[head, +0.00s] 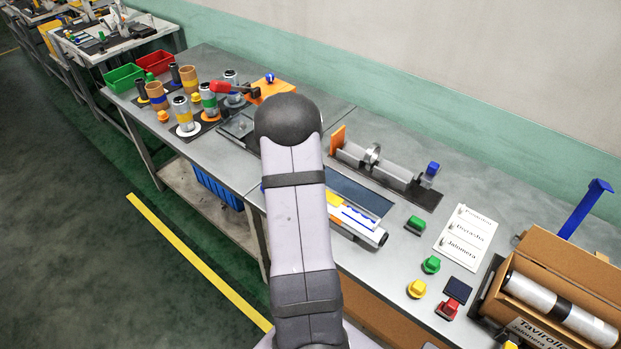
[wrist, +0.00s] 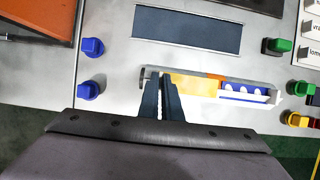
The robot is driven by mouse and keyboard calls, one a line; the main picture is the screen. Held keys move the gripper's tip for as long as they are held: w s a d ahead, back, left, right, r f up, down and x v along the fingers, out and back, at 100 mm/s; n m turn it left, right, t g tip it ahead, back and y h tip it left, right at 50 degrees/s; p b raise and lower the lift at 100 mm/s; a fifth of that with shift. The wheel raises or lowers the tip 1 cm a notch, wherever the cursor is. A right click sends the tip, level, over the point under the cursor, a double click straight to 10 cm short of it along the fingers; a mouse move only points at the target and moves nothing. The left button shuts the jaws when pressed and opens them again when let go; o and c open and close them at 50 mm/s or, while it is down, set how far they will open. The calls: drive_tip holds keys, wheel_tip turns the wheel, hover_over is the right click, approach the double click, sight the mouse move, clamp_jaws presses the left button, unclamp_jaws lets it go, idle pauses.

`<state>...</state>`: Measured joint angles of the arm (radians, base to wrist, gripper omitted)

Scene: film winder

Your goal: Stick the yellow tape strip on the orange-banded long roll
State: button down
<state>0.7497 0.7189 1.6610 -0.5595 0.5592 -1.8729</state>
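A yellow tape strip (wrist: 195,85) lies on a narrow tray beside a blue-and-white piece; its yellow also shows in the head view (head: 334,199). My gripper (wrist: 161,80) points down at the left end of this tray, left of most of the yellow. Its dark fingers are close together with little or no gap, and whether they pinch the strip is hidden. In the head view my arm hides the gripper. Several banded rolls stand at the left end of the bench, one tan with an orange-yellow band (head: 189,80). I cannot tell which is the orange-banded long roll.
A winder with a grey shaft (head: 400,174) stands behind the tray. A dark panel (wrist: 187,29) lies between them. Blue knobs (wrist: 91,47) are left of my gripper. Colored buttons (head: 431,264) and a cardboard box (head: 565,262) holding a black-banded silver roll (head: 540,298) are at right.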

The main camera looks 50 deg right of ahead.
drive_tip(key=shift+f+b, duration=0.35)
drive_tip(key=shift+f, duration=0.3)
idle(0.9)
idle(0.3)
drive_tip(key=c, duration=1.3)
unclamp_jaws()
drive_tip(key=shift+c, duration=0.2)
drive_tip(key=shift+r, duration=0.15)
drive_tip(key=shift+r+p, duration=3.4)
drive_tip(key=shift+p, duration=0.35)
